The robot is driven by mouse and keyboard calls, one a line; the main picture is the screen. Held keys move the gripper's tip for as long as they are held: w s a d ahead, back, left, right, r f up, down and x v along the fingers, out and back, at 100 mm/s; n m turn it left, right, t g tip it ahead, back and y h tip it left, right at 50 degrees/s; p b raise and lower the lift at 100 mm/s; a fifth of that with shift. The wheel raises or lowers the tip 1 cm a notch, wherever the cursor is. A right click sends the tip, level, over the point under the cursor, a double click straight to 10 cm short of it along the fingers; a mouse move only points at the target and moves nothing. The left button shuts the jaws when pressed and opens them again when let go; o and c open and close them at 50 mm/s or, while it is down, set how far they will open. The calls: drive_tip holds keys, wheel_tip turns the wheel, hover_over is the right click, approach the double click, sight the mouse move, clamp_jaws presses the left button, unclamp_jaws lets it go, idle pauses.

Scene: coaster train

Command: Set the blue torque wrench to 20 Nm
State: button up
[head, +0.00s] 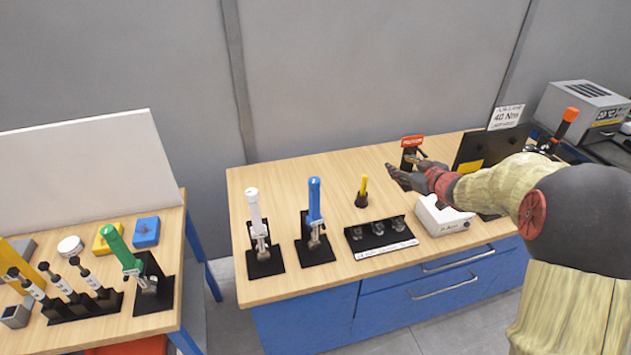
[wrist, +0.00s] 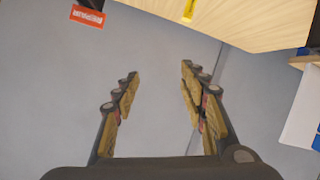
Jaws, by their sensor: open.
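The blue torque wrench (head: 315,202) stands upright in a black stand on the wooden bench in the head view, blue handle up. Its scale is too small to read. My gripper (head: 398,170) is to the right of the wrench, above the bench, well apart from it. In the wrist view my gripper (wrist: 157,92) is open, with nothing between its fingers. The blue wrench is not visible in the wrist view.
A white-handled wrench (head: 254,212) stands left of the blue one. A yellow-handled tool (head: 363,187), a black socket tray (head: 381,235), a white device (head: 441,217) and a red-signed stand (head: 411,145) are to the right. A green-handled wrench (head: 122,248) is on the left table.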

drive_tip(key=s+d+r+m+g+h, duration=0.1)
drive_tip(key=s+d+m+g+h, duration=0.2)
drive_tip(key=s, duration=0.7)
drive_tip(key=s+d+r+m+g+h, duration=0.1)
drive_tip(key=s+d+m+g+h, duration=0.2)
drive_tip(key=s, duration=0.7)
drive_tip(key=s+a+m+g+y+b, duration=0.1)
drive_tip(key=s+a, duration=0.4)
drive_tip(key=s, duration=0.5)
drive_tip(key=s+a+m, duration=0.1)
drive_tip(key=s+a, duration=0.5)
drive_tip(key=s, duration=0.3)
drive_tip(key=t+y, duration=0.3)
drive_tip(key=t, duration=0.5)
approach(313, 184)
drive_tip(key=w+a+r, duration=0.1)
drive_tip(key=w+a, duration=0.1)
drive_tip(key=w, duration=0.1)
wheel_tip(313, 184, down, 5)
drive_tip(key=a+m+t+h, duration=0.1)
drive_tip(key=m+t+h, duration=0.15)
drive_tip(key=h, duration=0.35)
drive_tip(key=shift+t, duration=0.45)
drive_tip(key=shift+r+x, duration=0.15)
drive_tip(key=shift+x, duration=1.9)
drive_tip(key=shift+r+x, duration=0.15)
drive_tip(key=shift+x, duration=1.9)
